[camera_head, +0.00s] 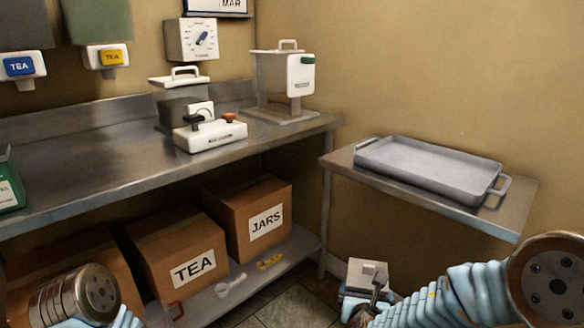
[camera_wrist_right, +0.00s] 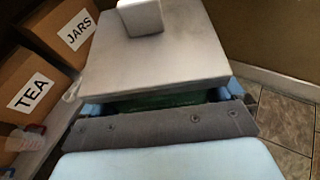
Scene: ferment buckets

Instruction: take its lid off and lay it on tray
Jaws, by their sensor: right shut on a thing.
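My right gripper (camera_head: 364,291) is low in front of the side table, with its arm coming in from the right. It is shut on a pale square piece (camera_head: 367,272) with a small block on top, like a lid with a knob. In the right wrist view this pale piece (camera_wrist_right: 155,62) fills the upper middle, and how the fingers grip it is partly hidden. The grey tray (camera_head: 425,166) lies empty on the side table, above and right of the gripper. On the counter, a white handled lid (camera_head: 180,80) shows above a grey container (camera_head: 178,112). My left gripper is out of view.
A lidded dispenser (camera_head: 271,77) and a white device (camera_head: 211,136) stand on the steel counter (camera_head: 110,158). Cardboard boxes marked TEA (camera_head: 176,252) and JARS (camera_head: 250,215) sit on the shelf below. The side table (camera_head: 340,158) has a narrow bare margin around the tray.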

